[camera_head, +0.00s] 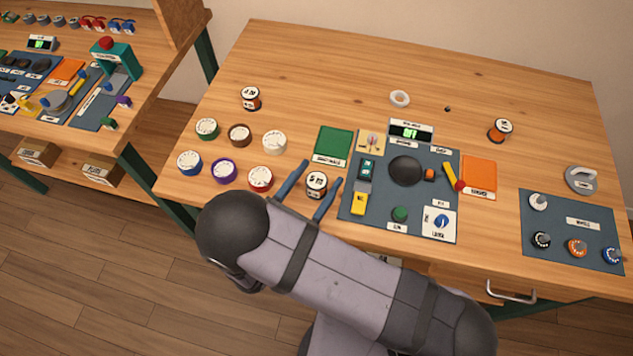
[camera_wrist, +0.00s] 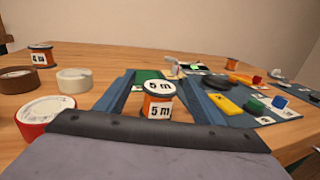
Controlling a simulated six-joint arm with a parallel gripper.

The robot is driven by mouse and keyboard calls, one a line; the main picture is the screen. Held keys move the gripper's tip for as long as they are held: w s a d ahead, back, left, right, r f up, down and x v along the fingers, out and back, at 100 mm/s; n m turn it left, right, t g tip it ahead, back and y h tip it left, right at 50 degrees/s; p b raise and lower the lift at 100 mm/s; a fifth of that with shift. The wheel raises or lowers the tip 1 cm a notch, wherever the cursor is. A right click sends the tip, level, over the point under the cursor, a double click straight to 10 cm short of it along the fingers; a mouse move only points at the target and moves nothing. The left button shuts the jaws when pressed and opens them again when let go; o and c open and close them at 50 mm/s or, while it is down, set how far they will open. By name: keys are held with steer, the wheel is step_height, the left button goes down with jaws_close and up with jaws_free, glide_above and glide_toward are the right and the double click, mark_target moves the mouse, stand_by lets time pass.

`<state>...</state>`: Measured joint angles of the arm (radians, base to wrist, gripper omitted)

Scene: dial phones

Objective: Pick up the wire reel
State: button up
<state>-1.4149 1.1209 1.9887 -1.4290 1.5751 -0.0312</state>
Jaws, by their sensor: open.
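A wire reel with orange wire, a white top and a "5 m" label (camera_wrist: 158,105) stands upright on the table; in the head view the reel (camera_head: 316,184) is near the front edge. My gripper (camera_head: 322,170) is open, its two blue fingers on either side of this reel. In the wrist view the gripper (camera_wrist: 160,78) shows a gap at the reel's sides; contact is hard to tell. A second reel (camera_head: 251,98), marked "4 m" in the wrist view (camera_wrist: 41,57), stands at the back left. A third reel (camera_head: 500,130) stands at the back right.
Several tape rolls (camera_head: 224,171) lie left of my gripper, a red one (camera_wrist: 45,115) close by. A blue-grey mat (camera_head: 383,215) with a dial and coloured parts lies just right. The back middle is mostly clear.

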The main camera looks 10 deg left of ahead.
steer(key=c, duration=1.2)
steer(key=shift+r, duration=0.1)
steer(key=shift+r, duration=4.9)
step_height(320, 180, up, 4)
steer(key=r+p, duration=0.1)
steer(key=p, duration=0.3)
glide_above(317, 180)
steer(key=shift+f, duration=0.25)
